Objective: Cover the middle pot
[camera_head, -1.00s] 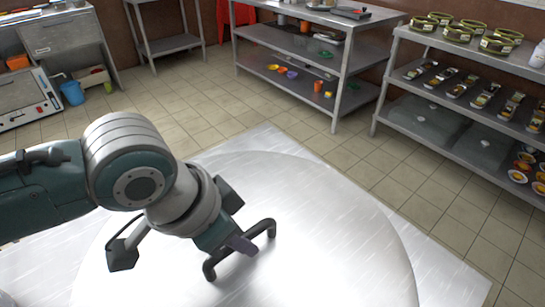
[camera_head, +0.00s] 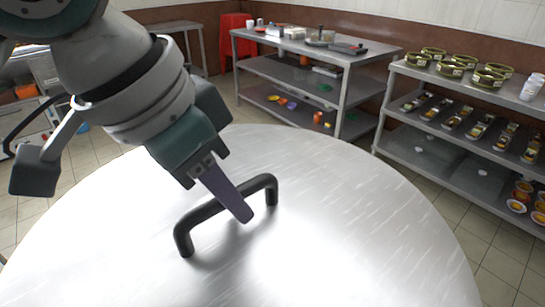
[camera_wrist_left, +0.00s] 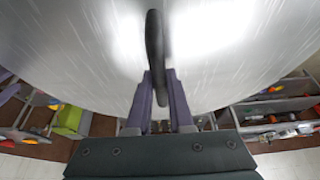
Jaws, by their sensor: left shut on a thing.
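A large round shiny metal lid (camera_head: 370,220) fills the lower part of the head view. Its black bar handle (camera_head: 196,214) stands up from its middle. My left gripper (camera_head: 238,204) is shut on this handle, with its purple fingers across the bar. In the left wrist view, the two fingers (camera_wrist_left: 158,98) close on the handle (camera_wrist_left: 154,48), and the lid (camera_wrist_left: 80,55) spans the picture behind it. No pot shows in either view; whatever is under the lid is hidden by it.
A metal shelf rack (camera_head: 330,85) with small cups stands at the back. Another rack (camera_head: 400,127) at the right carries several green-gold tins (camera_head: 451,68) and rows of small dishes. Tiled floor (camera_head: 352,161) shows between the lid and the racks.

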